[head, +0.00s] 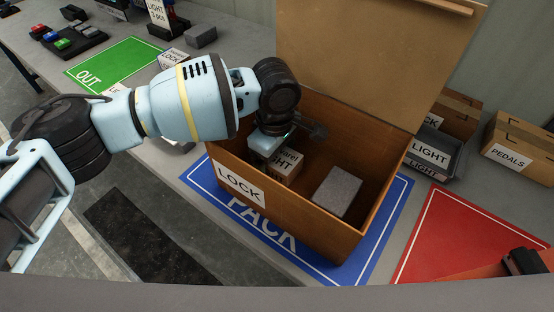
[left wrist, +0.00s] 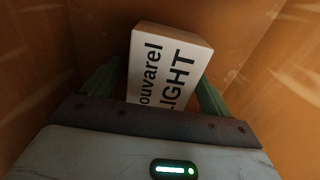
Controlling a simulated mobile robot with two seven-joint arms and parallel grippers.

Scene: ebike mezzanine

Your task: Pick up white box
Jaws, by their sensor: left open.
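A small box with a white top face printed "ouvarel LIGHT" (head: 287,163) stands inside the brown wooden box marked LOCK (head: 318,215). My left gripper (head: 268,146) reaches down into the wooden box over it. In the left wrist view the small box (left wrist: 168,62) lies between the two greenish fingers, one on each side. The fingers are open; I cannot tell whether they touch it. The box's lower part is hidden by the gripper.
A grey block (head: 337,191) lies in the wooden box, right of the small box. The raised lid (head: 370,60) stands behind. The wooden walls surround my gripper. A LIGHT tray (head: 430,153) and a PEDALS carton (head: 518,150) stand to the right. The green OUT mat (head: 112,62) is mostly clear.

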